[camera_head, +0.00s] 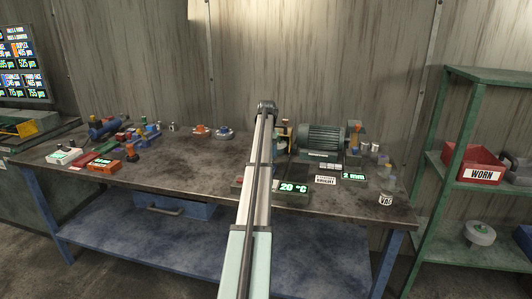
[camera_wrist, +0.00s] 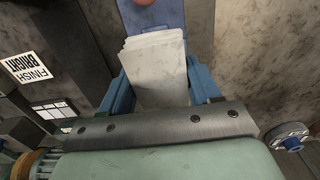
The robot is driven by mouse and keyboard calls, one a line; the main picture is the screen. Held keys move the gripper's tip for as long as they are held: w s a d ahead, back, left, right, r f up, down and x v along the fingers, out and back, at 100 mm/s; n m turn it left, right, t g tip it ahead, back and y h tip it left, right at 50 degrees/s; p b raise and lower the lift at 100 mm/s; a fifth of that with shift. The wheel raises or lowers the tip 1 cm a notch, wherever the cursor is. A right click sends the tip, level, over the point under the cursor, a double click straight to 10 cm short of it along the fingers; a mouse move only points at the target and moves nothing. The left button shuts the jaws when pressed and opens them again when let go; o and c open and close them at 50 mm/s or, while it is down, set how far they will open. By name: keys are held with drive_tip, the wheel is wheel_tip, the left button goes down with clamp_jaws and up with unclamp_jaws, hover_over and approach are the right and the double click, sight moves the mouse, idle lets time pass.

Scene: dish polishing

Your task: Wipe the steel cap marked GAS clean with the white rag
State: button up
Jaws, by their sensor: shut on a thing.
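My gripper (camera_wrist: 160,72) has blue fingers in the wrist view. They are shut on a pale, folded-looking block, which I take to be the white rag (camera_wrist: 158,62). Its far end lies by a blue surface with a pinkish round thing at the top edge. Whether the rag touches that surface I cannot tell. In the head view my arm crosses the bench, and I cannot make out the gripper or rag there. I cannot pick out a steel cap marked GAS. A small pale container (camera_head: 386,198) at the bench's right end has dark letters that I cannot read surely.
A green motor (camera_head: 322,140) stands on the bench (camera_head: 200,172) right of my arm. A "FINISH BRIGHT" card (camera_wrist: 30,66) and a lit "20 °C" sign (camera_head: 293,188) are near. Coloured small items crowd the left. A red WORN bin (camera_head: 473,165) sits on the right shelf.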

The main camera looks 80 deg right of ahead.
drive_tip(key=shift+s+d, duration=0.15)
drive_tip(key=shift+s, duration=0.65)
drive_tip(key=shift+w, duration=1.5)
drive_tip(key=shift+w+r, duration=0.15)
drive_tip(key=shift+a+r, duration=0.2)
drive_tip(key=shift+r, duration=3.7)
